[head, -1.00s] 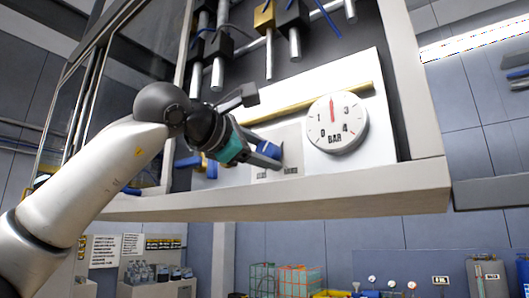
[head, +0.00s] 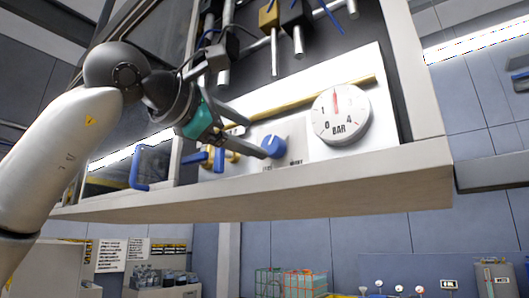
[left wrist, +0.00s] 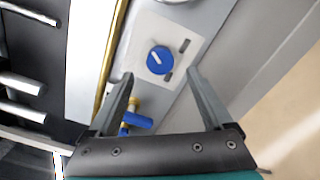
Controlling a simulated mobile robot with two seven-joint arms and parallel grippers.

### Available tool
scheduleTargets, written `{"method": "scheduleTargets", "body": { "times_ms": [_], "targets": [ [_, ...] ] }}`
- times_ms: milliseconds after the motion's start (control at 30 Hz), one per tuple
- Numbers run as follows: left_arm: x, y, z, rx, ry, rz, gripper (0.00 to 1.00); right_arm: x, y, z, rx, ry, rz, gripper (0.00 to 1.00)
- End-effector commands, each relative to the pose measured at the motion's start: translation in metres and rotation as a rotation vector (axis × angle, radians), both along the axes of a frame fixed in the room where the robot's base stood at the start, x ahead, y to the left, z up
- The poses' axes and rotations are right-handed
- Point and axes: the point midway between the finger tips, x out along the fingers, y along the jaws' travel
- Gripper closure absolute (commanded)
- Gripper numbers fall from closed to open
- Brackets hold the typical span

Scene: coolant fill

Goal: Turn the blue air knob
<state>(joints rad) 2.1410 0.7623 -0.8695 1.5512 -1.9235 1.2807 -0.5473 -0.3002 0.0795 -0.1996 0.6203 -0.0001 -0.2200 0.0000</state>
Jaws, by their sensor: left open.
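The blue air knob (head: 273,146) sits on a white plate on the panel, left of the round gauge. It has a pale pointer line, seen in the left wrist view (left wrist: 159,60). My left gripper (head: 250,138) is open, reaching in from the left with its fingers pointing at the panel. In the left wrist view the fingertips (left wrist: 160,76) stand apart, with the knob framed between and just beyond them. One finger overlaps the knob's left side in the head view; I cannot tell whether it touches. My right gripper is not in view.
A BAR gauge (head: 341,117) is right of the knob. A yellow pipe (head: 345,87) runs above it. A brass valve with a blue lever (head: 218,160) is to the left. Metal rods hang above, and a pale ledge (head: 300,184) runs below the panel.

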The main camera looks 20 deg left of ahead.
Motion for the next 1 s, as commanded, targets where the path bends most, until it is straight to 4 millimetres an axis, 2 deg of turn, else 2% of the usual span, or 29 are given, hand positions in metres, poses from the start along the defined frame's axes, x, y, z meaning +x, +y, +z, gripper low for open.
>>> {"method": "scheduleTargets", "body": {
  "times_ms": [33,200,400,567,1000],
  "targets": [
    [-0.013,0.005,-0.002,0.0,-0.006,0.001,0.16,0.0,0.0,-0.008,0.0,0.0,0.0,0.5],
    [-0.048,0.017,-0.001,-0.001,-0.005,-0.001,0.16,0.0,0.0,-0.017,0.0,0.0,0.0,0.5],
    [-0.072,0.026,0.0,0.0,-0.003,-0.001,0.16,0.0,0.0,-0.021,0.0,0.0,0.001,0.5],
    [-0.077,0.028,0.0,0.001,0.0,0.0,0.16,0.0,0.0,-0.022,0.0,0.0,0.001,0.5],
    [-0.077,0.028,0.0,0.0,0.0,0.0,0.16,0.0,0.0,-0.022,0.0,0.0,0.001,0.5]
  ]
}}
